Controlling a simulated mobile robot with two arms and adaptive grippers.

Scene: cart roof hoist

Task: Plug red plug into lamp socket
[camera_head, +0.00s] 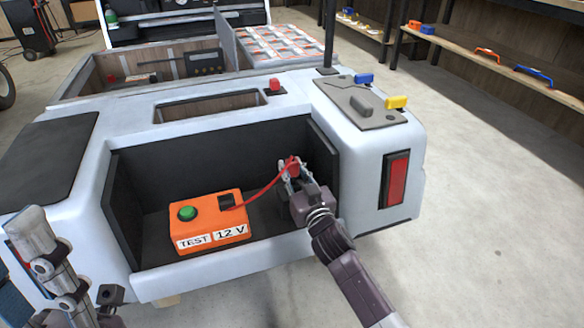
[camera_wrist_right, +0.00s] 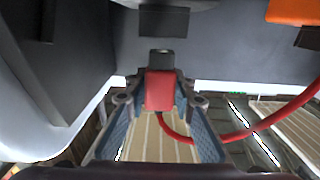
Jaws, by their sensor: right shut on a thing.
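My right gripper (camera_head: 290,170) is shut on the red plug (camera_head: 294,167), inside the open bay at the cart's rear, near its right inner wall. In the right wrist view, the red plug (camera_wrist_right: 160,91) sits between the fingertips (camera_wrist_right: 160,100), its dark tip pointing up the picture. Just beyond the tip is a dark block (camera_wrist_right: 164,20) on the grey panel, which looks like the lamp socket; a small gap shows between them. The socket is not clear in the head view. My left arm shows at the lower left, but its gripper's state is unclear.
A red cable (camera_head: 262,189) runs from the plug to the orange 12 V test box (camera_head: 211,222) on the bay floor. Bay walls (camera_head: 322,160) stand close around my right gripper. A red lamp (camera_head: 397,180) is on the cart's right rear corner. Floor to the right is clear.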

